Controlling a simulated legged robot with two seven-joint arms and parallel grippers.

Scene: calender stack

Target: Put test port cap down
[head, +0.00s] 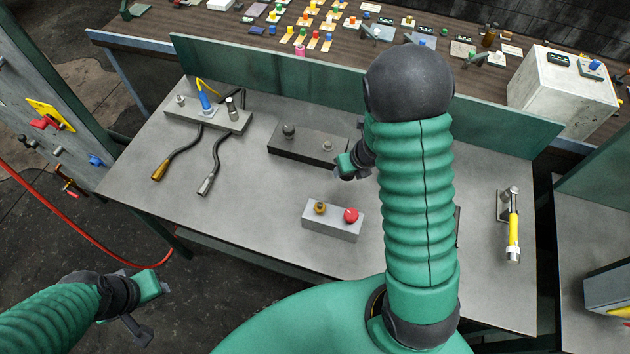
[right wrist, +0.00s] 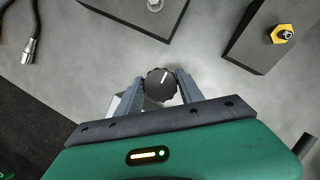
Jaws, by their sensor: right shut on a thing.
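The test port cap (right wrist: 161,85), a black round knob with a white line, sits between the fingertips of my right gripper (right wrist: 160,88) in the right wrist view. The gripper is shut on it. In the head view my right gripper (head: 347,168) hangs over the table, just in front of a dark block (head: 300,147) with a round knob and a small silver fitting. The cap itself cannot be made out there. Whether it touches the table is unclear. My left gripper (head: 145,298) is at the lower left, off the table, its fingers apart and empty.
A grey block (head: 333,222) with a brass and a red knob stands in front. Another block with a brass hex fitting (right wrist: 283,33) shows in the wrist view. A hose fixture (head: 207,116) is at the left, a yellow-handled tool (head: 513,225) at the right. The front left table is bare.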

